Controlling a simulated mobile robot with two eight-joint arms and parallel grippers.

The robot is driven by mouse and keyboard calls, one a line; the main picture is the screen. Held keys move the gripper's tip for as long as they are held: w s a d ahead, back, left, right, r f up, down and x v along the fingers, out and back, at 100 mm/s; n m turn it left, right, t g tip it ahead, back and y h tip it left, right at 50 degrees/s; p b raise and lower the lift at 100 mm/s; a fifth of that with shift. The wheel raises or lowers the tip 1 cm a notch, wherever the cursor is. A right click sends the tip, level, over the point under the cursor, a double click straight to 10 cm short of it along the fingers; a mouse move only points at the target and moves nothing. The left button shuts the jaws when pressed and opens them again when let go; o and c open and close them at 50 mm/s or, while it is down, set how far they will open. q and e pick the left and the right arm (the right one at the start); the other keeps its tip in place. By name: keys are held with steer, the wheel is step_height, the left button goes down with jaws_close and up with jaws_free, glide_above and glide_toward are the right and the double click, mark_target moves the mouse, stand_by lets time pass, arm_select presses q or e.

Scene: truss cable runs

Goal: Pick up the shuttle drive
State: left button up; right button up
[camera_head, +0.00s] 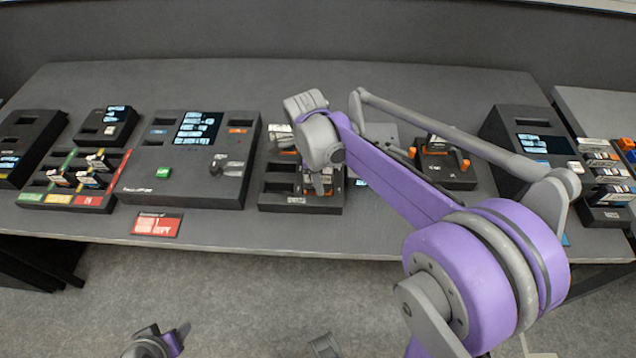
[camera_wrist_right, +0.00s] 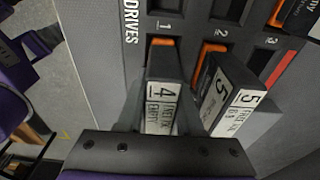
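Two labelled drives stand in the dark drive rack (camera_head: 279,186); I cannot tell which is the shuttle drive. In the right wrist view one drive, marked 4 and EMPTY (camera_wrist_right: 163,90), lies between the fingers of my right gripper (camera_wrist_right: 160,112). The other, marked 5 (camera_wrist_right: 228,98), leans just to its right. In the head view my right gripper (camera_head: 318,182) points down over the rack's right part and partly hides it. Whether its fingers press on the drive is unclear. A part of my left gripper (camera_head: 160,342) shows at the bottom edge, away from the table.
A grey console with a screen (camera_head: 187,185) stands left of the rack. A tray of coloured slots (camera_head: 62,196) is at far left. A device with orange handles (camera_head: 440,170) stands right of the rack, partly behind my right arm. A red sign (camera_head: 157,225) lies at the front edge.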

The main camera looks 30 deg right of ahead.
jaws_close()
steer(key=shift+r, duration=0.1)
